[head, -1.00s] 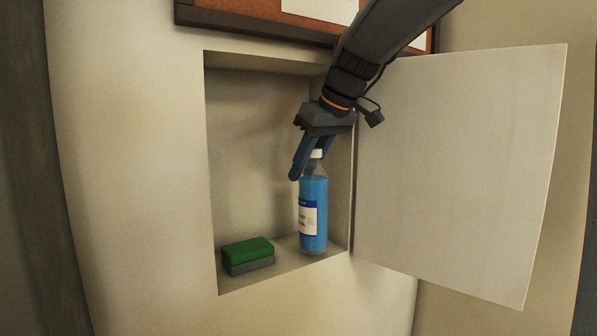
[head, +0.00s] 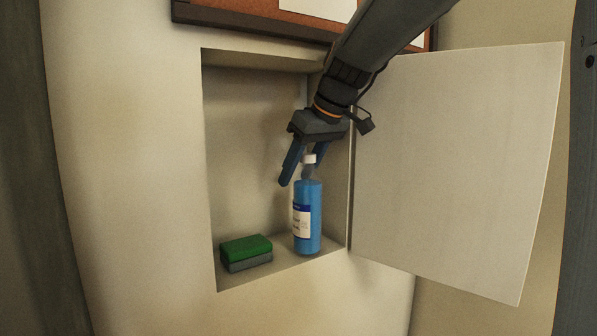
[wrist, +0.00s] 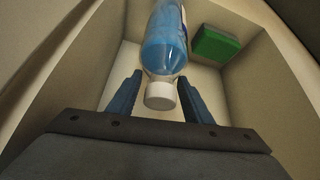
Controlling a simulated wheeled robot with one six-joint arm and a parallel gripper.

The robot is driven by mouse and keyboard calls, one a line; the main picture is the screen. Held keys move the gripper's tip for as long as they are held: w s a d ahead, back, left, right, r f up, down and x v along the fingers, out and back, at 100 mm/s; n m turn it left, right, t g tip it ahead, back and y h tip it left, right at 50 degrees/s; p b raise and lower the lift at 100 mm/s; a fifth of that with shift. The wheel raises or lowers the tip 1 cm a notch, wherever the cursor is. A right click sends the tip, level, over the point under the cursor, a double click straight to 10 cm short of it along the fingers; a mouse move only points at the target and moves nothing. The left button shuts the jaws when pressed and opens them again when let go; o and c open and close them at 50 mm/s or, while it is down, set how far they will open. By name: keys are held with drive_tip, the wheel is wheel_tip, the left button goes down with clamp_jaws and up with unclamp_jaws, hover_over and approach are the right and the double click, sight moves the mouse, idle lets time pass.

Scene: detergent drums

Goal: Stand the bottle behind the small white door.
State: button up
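The bottle (head: 308,222), blue with a white cap and a white label, stands upright on the floor of the wall recess (head: 255,150), near its right side. The small white door (head: 455,165) is swung wide open to the right. My gripper (head: 302,170) is open above the bottle, its fingers apart around the neck and cap region. In the wrist view, the fingers (wrist: 158,88) show a gap on both sides of the white cap, and the bottle (wrist: 165,42) extends beyond them. Nothing appears gripped.
A green and grey sponge (head: 246,253) lies on the recess floor left of the bottle; it also shows in the wrist view (wrist: 214,44). A cork board (head: 275,17) hangs above the recess. The recess's left part above the sponge is free.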

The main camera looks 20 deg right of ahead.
drive_tip(key=shift+r, duration=0.25)
drive_tip(key=v, duration=1.1)
drive_tip(key=shift+s+r, duration=0.25)
drive_tip(key=shift+r, duration=0.1)
drive_tip(key=shift+d, duration=0.15)
